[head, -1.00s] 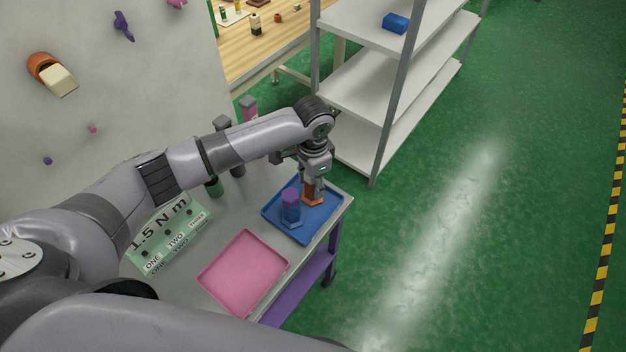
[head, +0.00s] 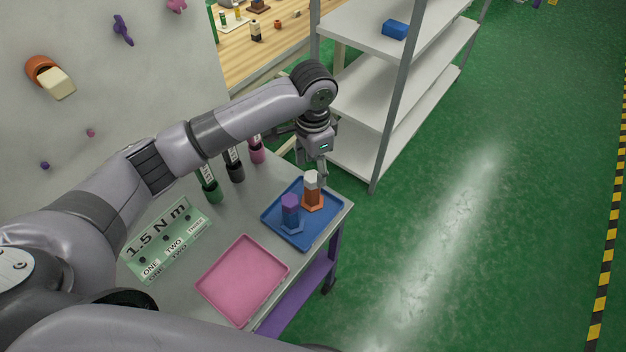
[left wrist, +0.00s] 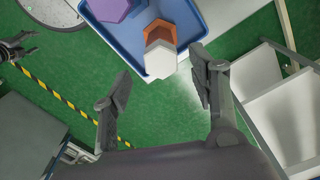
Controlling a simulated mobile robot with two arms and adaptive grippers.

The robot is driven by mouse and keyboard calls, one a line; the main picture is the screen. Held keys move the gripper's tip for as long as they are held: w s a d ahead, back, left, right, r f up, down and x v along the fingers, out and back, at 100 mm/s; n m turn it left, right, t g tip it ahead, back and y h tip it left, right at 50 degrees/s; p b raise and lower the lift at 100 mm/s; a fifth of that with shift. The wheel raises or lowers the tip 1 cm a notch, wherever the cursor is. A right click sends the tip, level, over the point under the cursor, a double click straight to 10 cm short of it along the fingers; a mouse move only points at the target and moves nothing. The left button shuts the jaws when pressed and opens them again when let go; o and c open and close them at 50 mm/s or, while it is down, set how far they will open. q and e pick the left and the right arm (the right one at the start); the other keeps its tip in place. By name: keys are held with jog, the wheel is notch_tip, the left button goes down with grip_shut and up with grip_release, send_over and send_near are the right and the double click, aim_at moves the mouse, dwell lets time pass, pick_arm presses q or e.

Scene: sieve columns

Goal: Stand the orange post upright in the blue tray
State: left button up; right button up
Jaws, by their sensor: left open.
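The orange post (head: 312,196) stands upright on its wide foot in the blue tray (head: 305,244), near the tray's back right. Its top is white. A purple-topped blue post (head: 291,213) stands upright to its left in the same tray. My left gripper (head: 322,180) is open above the orange post, apart from it as far as I can tell. In the left wrist view the open fingers (left wrist: 160,98) are spread and empty, with the white top of the orange post (left wrist: 159,38) beyond them.
A pink tray (head: 243,279) lies empty on the grey cart top. A green sign (head: 168,240) and several dark and pink cylinders (head: 236,168) stand behind. A white shelf unit (head: 375,90) is close behind the cart. Green floor is clear at right.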

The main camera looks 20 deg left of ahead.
pick_arm(q)
jog(key=shift+r, duration=1.9)
